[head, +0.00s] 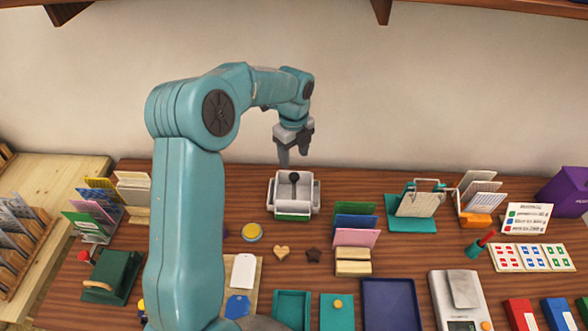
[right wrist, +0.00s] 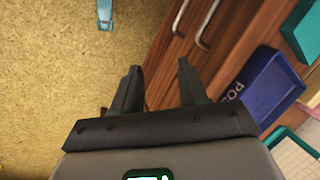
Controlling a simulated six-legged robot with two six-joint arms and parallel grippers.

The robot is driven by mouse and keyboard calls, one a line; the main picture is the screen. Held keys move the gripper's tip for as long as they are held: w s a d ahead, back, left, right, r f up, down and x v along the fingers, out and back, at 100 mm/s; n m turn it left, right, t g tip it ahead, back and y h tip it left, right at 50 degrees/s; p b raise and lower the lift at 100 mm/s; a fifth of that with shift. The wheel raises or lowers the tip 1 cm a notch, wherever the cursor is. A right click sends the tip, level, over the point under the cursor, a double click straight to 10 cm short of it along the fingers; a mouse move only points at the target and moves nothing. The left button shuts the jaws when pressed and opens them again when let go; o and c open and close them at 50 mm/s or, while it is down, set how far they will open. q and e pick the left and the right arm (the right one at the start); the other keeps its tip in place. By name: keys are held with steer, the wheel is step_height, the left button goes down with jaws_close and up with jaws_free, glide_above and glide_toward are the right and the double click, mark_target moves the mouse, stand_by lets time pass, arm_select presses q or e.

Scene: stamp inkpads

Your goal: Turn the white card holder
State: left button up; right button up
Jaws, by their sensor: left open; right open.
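A pale, whitish card holder (head: 92,238) stands at the left end of the desk with upright green, pink and other coloured cards in it; it seems to be the white card holder. My left gripper (head: 294,153) is open and empty, well to the right of that holder. It hangs above and behind a white-grey box (head: 294,206) with a black knob and green base, apart from it. My right gripper (right wrist: 159,72) is open and empty in the right wrist view, pointing past the desk's drawer front. It is not visible in the head view.
Near the left holder are a wooden holder with cream cards (head: 134,197) and a dark green block (head: 112,277). My left arm crosses in front of the desk's left middle. Another holder with coloured cards (head: 353,238) stands right of centre. Blue bin (right wrist: 262,92) shows in the wrist view.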

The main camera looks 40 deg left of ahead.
mark_target(294, 176)
arm_select(q)
step_height(294, 176, down, 8)
steer(key=shift+r+p, duration=0.25)
steer(key=shift+p, duration=0.1)
steer(key=shift+s+d+r, duration=0.15)
jaws_close()
